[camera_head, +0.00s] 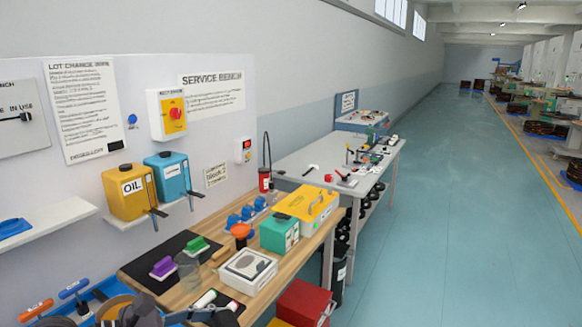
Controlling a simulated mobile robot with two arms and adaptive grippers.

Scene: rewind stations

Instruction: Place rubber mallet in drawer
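No mallet can be made out for certain. No open drawer is clear. A red box-like unit (303,303) sits below the bench's right front edge, and I cannot tell whether it is a drawer. Dark grey parts at the bottom left edge look like part of my arm.
The bench holds a white box (248,271), a teal box (279,233), a yellow case (307,205) and a dark mat (160,266) with brushes. Oil (129,191) and blue (168,177) containers stand on a wall shelf.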

